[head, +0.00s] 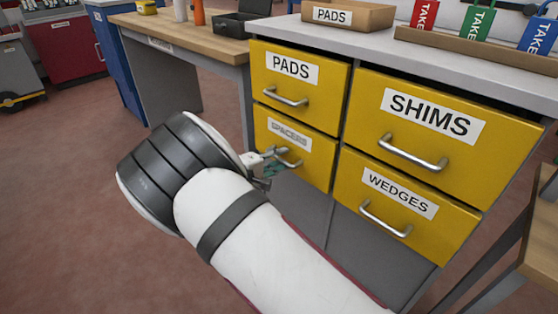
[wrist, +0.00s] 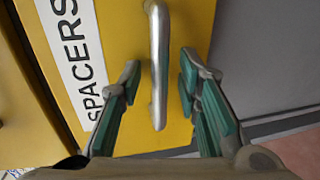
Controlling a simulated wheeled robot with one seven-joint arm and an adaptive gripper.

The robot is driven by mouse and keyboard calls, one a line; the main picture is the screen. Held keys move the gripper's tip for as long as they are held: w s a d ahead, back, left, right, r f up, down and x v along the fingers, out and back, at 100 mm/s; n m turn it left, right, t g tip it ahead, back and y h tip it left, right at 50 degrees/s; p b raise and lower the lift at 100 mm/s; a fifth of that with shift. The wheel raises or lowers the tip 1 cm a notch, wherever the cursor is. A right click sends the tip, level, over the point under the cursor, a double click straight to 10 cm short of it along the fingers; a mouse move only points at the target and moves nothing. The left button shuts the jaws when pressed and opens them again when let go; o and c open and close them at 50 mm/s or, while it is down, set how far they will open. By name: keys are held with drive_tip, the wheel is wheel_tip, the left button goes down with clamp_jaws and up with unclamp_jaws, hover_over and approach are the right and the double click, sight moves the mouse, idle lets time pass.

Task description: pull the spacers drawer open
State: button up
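The spacers drawer (head: 318,153) is the lower left yellow drawer of the cabinet, and it looks closed. Its label reads SPACERS in the wrist view (wrist: 76,45). Its silver bar handle (wrist: 159,70) runs upright in the wrist view, between my two teal-padded fingers. My gripper (wrist: 158,85) is open, with one finger on each side of the handle and visible gaps to both. In the head view my gripper (head: 272,163) is at the handle, partly hidden by my wrist.
The PADS drawer (head: 320,98) is above, with the SHIMS drawer (head: 465,150) and WEDGES drawer (head: 385,215) to the right; all look closed. A wooden bench (head: 205,42) stands left of the cabinet. Open floor (head: 90,210) lies at left.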

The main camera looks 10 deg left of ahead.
clamp_jaws()
drive_tip(key=f+v, duration=0.2)
drive_tip(key=v, duration=1)
drive_tip(key=f+v, duration=0.2)
drive_tip(key=v, duration=1)
drive_tip(key=shift+s+a+f, duration=0.2)
drive_tip(key=shift+s+f, duration=0.15)
drive_tip(key=shift+s, duration=0.05)
unclamp_jaws()
